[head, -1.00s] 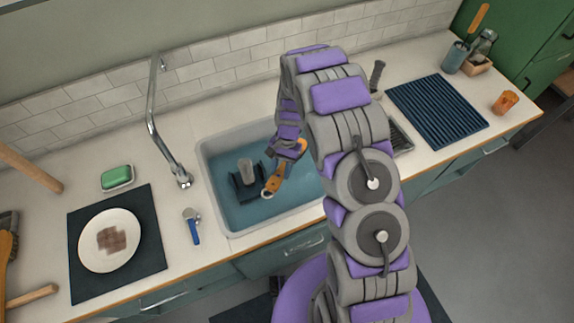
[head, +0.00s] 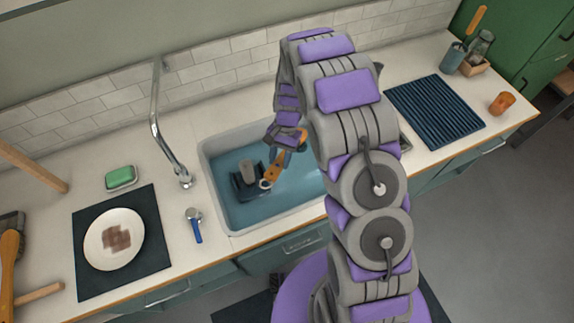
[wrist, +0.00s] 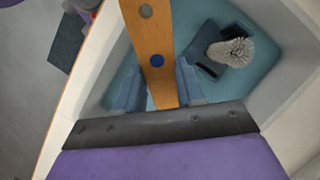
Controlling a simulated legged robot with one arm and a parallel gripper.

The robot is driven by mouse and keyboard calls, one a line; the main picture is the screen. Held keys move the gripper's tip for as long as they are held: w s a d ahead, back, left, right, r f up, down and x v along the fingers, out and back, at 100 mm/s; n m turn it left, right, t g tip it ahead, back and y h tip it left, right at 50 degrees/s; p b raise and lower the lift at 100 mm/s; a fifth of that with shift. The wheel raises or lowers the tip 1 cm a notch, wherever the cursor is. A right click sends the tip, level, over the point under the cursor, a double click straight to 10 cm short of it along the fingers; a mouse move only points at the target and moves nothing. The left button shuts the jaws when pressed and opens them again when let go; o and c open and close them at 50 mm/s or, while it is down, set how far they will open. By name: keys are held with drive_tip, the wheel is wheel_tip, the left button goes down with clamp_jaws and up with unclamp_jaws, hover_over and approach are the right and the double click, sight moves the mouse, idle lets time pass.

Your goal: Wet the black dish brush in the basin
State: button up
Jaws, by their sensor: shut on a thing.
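My gripper (head: 286,150) is over the basin (head: 209,190), which holds blue water. It is shut on an orange-brown wooden handle (head: 272,175), with a pale ring at its lower end. In the wrist view the handle (wrist: 150,40) runs between the two blue-grey fingers; it bears a blue dot and a grey dot. No bristle head shows on it. A black block (head: 240,188) with an upright pale bristle tuft (head: 247,172) stands in the basin, close to the ring end. The tuft also shows in the wrist view (wrist: 232,52). I cannot tell whether handle and block touch.
The tap (head: 166,140) rises at the basin's left rim. A ribbed drying mat (head: 435,110) and an orange cup (head: 502,103) lie right.

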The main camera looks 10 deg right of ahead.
drive_tip(key=shift+a+r+p, duration=0.15)
drive_tip(key=shift+r+p, duration=0.3)
drive_tip(key=shift+r, duration=1.65)
idle(0.6)
drive_tip(key=shift+r+p, duration=1.1)
drive_tip(key=shift+r, duration=0.95)
